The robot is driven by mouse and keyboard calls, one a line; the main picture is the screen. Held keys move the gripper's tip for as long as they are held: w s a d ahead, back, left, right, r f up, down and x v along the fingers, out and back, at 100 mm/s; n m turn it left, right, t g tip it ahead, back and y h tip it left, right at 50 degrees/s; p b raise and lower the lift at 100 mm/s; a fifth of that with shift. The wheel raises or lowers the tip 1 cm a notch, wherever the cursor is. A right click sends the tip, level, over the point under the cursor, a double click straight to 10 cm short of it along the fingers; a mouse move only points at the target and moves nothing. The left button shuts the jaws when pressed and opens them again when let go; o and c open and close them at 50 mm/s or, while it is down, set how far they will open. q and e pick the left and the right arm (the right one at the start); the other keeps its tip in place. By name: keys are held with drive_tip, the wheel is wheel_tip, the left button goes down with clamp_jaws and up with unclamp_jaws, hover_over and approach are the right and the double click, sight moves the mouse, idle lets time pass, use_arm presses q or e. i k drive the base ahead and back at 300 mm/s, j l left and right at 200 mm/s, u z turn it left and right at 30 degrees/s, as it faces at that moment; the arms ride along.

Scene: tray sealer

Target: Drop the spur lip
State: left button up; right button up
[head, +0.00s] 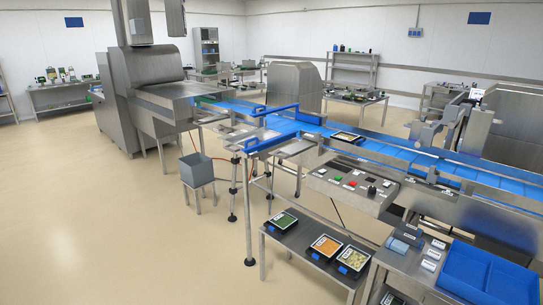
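A blue belt conveyor (390,154) runs from the steel machine at the back left to the right edge. A short branch with blue guide bars sticks out on its near left side. One blue bar (270,142) lies across the near end of the branch, and another (276,110) stands at its far side. I cannot tell which part is the spur lip, or whether it is raised or lowered. A filled black tray (347,137) sits on the belt just right of the branch. Neither of my grippers is in view.
A control panel (352,186) with red and green buttons fronts the conveyor. Below it, a steel table (297,262) holds three filled trays. A blue bin (490,275) is at the lower right. A grey bin (196,169) stands on a stool. The left floor is clear.

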sight(232, 148)
drive_tip(key=i+l+u, duration=0.6)
drive_tip(key=l, duration=0.25)
drive_tip(key=i+z, duration=0.2)
drive_tip(key=z, duration=0.5)
drive_tip(key=i+j+z, duration=0.3)
drive_tip(key=j+z, duration=0.35)
drive_tip(key=i+j+z, duration=0.15)
drive_tip(key=j+z, duration=0.15)
drive_tip(key=j, duration=0.25)
drive_tip(key=i+j, duration=0.1)
drive_tip(key=j, duration=0.4)
drive_tip(key=i+j+z, duration=0.1)
drive_tip(key=j, duration=0.45)
drive_tip(key=i+j, duration=0.15)
drive_tip(key=j, duration=0.35)
drive_tip(key=i+j+z, duration=0.1)
drive_tip(key=j, duration=0.45)
